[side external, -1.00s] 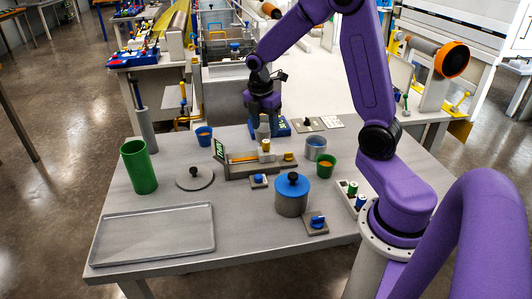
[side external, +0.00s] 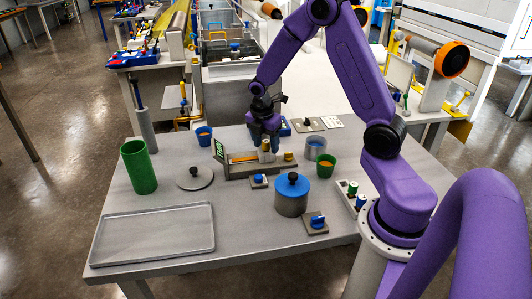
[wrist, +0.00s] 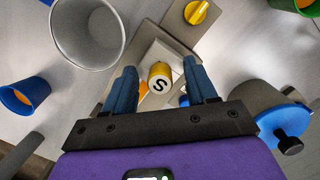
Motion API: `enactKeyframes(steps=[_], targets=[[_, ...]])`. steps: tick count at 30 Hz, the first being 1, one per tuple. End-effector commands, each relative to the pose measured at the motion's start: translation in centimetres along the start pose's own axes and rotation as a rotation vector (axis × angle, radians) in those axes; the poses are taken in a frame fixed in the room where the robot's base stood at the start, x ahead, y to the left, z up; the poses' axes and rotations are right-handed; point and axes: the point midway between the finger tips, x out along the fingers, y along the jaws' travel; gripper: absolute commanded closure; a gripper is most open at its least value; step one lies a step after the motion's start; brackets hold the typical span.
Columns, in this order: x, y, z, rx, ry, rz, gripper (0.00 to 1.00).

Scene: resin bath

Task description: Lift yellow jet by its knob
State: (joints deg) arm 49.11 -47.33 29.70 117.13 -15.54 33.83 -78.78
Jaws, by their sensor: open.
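The yellow jet appears as a small yellow cylinder with a black letter S on its top (wrist: 159,77) in the wrist view, on a pale block of the grey fixture. In the side view a yellow upright piece (side external: 265,145) shows on the long grey fixture (side external: 237,172), partly hidden by my fingers. My gripper (wrist: 161,84) is open, with its two blue fingers on either side of the yellow top, apart from it as far as I can tell. In the side view my gripper (side external: 265,142) points down over the fixture.
A blue-lidded pot (side external: 291,199), a grey cup (side external: 315,149) and a green cup (side external: 326,170) stand to the right. A blue cup (side external: 204,139), a round lid (side external: 195,182) and a green cylinder (side external: 138,172) stand left. An empty tray (side external: 150,236) lies at the front left.

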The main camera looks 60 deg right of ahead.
Motion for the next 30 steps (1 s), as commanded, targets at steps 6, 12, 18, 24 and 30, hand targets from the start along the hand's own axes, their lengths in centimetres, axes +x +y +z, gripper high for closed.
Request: enactKeyframes(steps=[6, 12, 18, 24, 30], targets=[[0.0, 0.0, 0.0, 0.000, 0.000, 0.000, 1.00], [0.0, 0.0, 0.0, 0.000, 0.000, 0.000, 1.00], [-0.4, 0.0, 0.1, 0.000, 0.000, 0.000, 1.00], [-2.1, 0.1, 0.3, 0.000, -0.001, 0.003, 1.00], [-4.5, -1.0, 0.3, -0.001, 0.000, 0.002, 1.00]])
